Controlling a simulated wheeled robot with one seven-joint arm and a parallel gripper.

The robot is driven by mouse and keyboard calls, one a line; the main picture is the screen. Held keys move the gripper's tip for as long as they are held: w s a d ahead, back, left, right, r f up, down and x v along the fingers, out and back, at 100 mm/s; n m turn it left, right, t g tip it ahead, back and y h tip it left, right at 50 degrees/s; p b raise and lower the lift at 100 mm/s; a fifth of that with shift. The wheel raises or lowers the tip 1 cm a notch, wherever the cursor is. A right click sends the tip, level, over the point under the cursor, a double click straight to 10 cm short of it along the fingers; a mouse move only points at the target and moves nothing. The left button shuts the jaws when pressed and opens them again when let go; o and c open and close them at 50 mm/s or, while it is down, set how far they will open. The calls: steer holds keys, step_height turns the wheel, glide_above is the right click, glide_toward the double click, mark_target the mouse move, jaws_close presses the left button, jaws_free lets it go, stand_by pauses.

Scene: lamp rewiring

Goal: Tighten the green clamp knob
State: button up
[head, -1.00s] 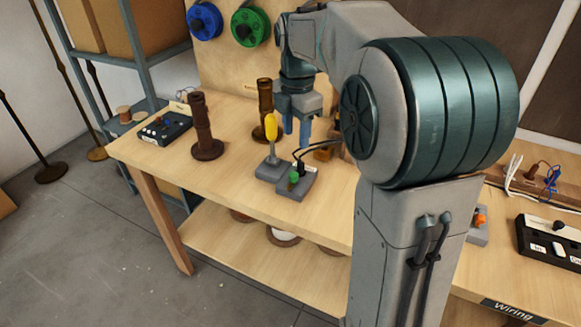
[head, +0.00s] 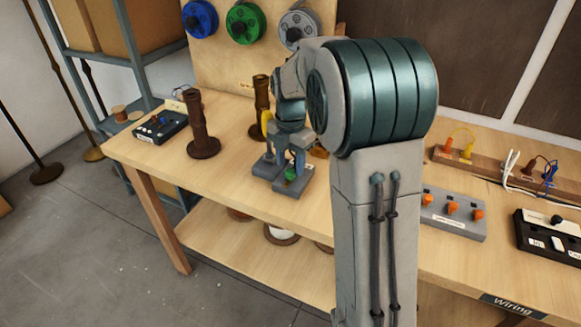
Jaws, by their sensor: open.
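The green clamp knob (head: 291,174) sits on a small grey clamp block (head: 289,192) on the workbench. My gripper (head: 284,165) points down over this block, with its fingers apart around or just beside the knob. I cannot tell whether the fingers touch it. A yellow handle (head: 267,122) stands up from the grey block to the left, partly hidden behind my gripper. My arm hides the bench just to the right.
Two brown lamp posts (head: 201,125) (head: 261,95) stand behind and left of the clamp. A black switch box (head: 161,127) lies at the far left. A grey box with orange knobs (head: 453,214) is right of my arm. The bench front left of the clamp is clear.

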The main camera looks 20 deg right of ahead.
steer(key=shift+f, duration=1.05)
jaws_close()
